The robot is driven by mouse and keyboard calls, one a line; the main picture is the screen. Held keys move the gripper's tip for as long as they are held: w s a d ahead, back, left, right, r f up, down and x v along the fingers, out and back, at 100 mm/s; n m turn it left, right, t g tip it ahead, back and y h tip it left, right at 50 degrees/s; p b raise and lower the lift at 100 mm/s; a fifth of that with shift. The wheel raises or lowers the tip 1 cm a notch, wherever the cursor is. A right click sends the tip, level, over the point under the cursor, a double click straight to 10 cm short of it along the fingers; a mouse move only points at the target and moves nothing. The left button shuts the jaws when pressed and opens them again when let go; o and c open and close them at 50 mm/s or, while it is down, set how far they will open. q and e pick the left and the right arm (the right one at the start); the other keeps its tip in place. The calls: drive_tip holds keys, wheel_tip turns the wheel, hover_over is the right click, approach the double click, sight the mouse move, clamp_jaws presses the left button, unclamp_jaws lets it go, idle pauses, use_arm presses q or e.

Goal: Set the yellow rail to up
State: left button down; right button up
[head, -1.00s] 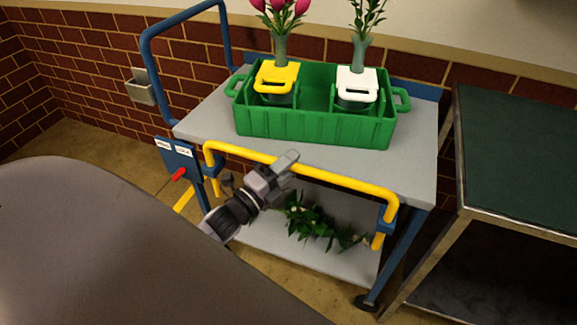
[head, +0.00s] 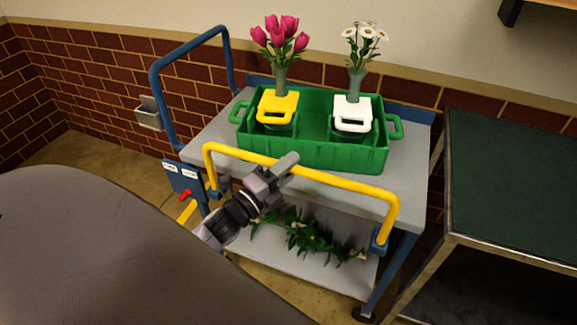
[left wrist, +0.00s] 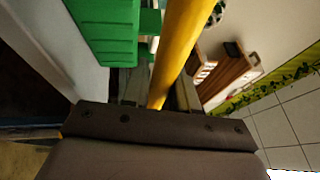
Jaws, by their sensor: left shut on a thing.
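The yellow rail (head: 340,181) is a bent bar along the front of the grey-topped cart (head: 412,170). In the head view its bar stands above its blue side brackets (head: 379,241), with its legs rising from them, in front of the green crate. My left gripper (head: 282,172) is shut on the rail's bar, left of its middle. In the left wrist view the yellow rail (left wrist: 182,50) runs between the fingers, which are partly hidden. My right gripper is not in view.
The green crate (head: 310,154) on the cart holds pink and white flowers in vases. A blue panel with a red lever (head: 185,195) is at the cart's left. Greenery lies on the lower shelf (head: 300,262). A dark green table (head: 515,185) stands close at right.

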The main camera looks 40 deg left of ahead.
use_arm(q)
drive_tip(key=c, duration=1)
unclamp_jaws()
drive_tip(key=shift+r, duration=0.55)
drive_tip(key=shift+f, duration=0.15)
drive_tip(key=shift+f, duration=0.1)
drive_tip(key=shift+s+f, duration=0.15)
drive_tip(key=shift+s, duration=0.15)
drive_tip(key=shift+b+v, duration=0.45)
drive_tip(key=shift+v, duration=2.8)
drive_tip(key=shift+a, duration=0.1)
